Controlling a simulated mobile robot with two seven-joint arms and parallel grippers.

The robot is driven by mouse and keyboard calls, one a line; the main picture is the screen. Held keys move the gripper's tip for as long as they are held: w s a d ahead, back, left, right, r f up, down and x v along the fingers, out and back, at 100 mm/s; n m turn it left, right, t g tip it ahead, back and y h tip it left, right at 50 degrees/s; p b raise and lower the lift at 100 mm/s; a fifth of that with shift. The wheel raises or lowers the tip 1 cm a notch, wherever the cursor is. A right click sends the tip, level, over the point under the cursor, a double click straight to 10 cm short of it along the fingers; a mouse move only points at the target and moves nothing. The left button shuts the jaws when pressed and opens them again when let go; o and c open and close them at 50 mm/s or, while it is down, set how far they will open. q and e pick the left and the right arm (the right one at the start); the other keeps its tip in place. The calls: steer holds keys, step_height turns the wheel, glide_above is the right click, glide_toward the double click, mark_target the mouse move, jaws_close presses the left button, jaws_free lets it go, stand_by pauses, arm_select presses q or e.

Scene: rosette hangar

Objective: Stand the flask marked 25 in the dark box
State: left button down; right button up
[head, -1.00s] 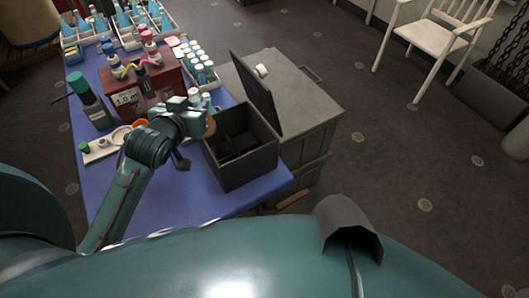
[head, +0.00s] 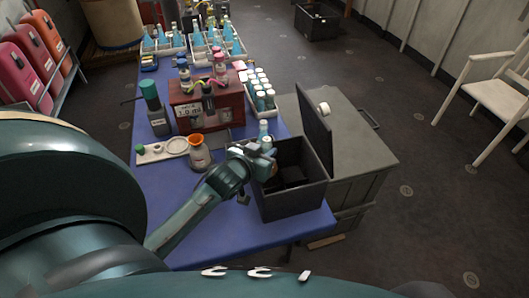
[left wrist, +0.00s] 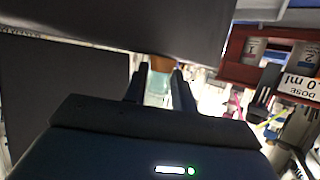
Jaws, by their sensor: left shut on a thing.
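The dark box (head: 291,200) stands at the right front of the blue table, with its lid (head: 315,132) up. Dark dividers show inside it. My left gripper (head: 268,163) is at the box's left rim in the head view. It is shut on a flask, whose orange-brown top and pale blue-green glass (left wrist: 158,90) show between the fingers in the left wrist view. My right gripper is not in view.
A blue-capped bottle (head: 263,129) stands behind my left gripper. A red dose box (head: 190,117), a white rack of bottles (head: 249,92) and an orange-rimmed vessel (head: 199,157) stand behind and left. A grey cabinet (head: 365,150) is right of the box.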

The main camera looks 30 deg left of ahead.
arm_select(q)
steer(key=shift+f, duration=0.15)
steer(key=shift+f, duration=0.5)
steer(key=c, duration=1.1)
jaws_free()
steer(key=shift+c, duration=0.2)
steer(key=shift+r, duration=0.2)
steer(key=a+r+v, duration=0.1)
steer(key=v, duration=1.1)
steer(key=s+d+f+m+g+h, duration=0.1)
steer(key=s+d+f+h, duration=0.1)
steer(key=s+d+f, duration=0.2)
steer(key=s+d+f+m+g+h, duration=0.2)
steer(key=s+d+f, duration=0.2)
steer(key=d+f, duration=0.6)
steer(key=shift+d+m, duration=0.3)
steer(key=shift+d, duration=0.3)
